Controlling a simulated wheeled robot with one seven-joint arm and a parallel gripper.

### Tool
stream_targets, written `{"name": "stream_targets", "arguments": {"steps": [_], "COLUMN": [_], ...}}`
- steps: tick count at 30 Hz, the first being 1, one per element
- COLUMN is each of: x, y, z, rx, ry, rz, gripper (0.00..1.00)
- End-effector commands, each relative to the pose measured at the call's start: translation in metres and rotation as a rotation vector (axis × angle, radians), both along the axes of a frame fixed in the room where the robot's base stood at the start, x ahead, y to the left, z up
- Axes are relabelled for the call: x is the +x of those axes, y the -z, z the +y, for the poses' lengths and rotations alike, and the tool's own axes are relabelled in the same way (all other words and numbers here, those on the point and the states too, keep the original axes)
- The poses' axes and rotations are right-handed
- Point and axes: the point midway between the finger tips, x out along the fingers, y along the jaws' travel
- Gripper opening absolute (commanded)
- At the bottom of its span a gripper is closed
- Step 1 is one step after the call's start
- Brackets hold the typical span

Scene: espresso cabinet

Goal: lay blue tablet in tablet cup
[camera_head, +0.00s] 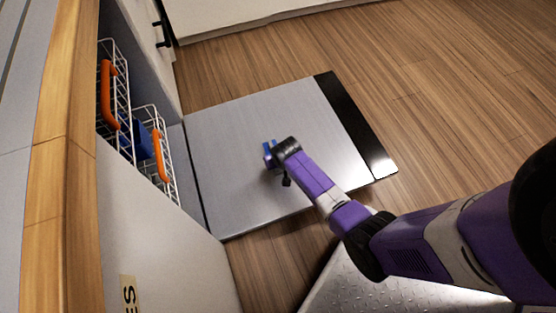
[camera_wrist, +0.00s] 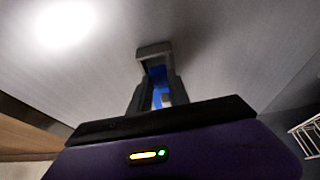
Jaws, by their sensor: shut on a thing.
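My gripper (camera_head: 270,153) is low over the inner face of the open dishwasher door (camera_head: 235,115), near its middle. It is shut on the blue tablet (camera_wrist: 157,74), which shows as a blue patch between the fingers in the wrist view. In the head view only a small bit of blue shows at the fingertips. In the wrist view the fingertips (camera_wrist: 154,50) are close to the grey door surface; I cannot tell whether they touch it. I cannot make out the tablet cup in either view; my gripper may hide it.
Two white wire racks with orange handles (camera_head: 158,155) (camera_head: 107,95) stand at the left. A dark blue item (camera_head: 142,138) is in the lower one. The door lies open, with a black strip (camera_head: 356,125) at its far edge. Wooden floor (camera_head: 440,80) beyond is clear.

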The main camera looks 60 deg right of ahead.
Motion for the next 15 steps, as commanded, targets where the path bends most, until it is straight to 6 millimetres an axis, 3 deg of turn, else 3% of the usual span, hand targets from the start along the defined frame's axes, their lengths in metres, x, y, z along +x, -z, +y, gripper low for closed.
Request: {"name": "stream_targets", "arguments": {"steps": [4, 14, 15], "x": [0.0, -0.001, -0.001], "y": [0.012, 0.018, 0.018], "z": [-0.001, -0.001, -0.001], "rx": [-0.001, 0.0, 0.0], "ry": [0.0, 0.002, 0.002], "rz": [-0.001, -0.001, -0.001], "gripper": [0.0, 0.0, 0.24]}}
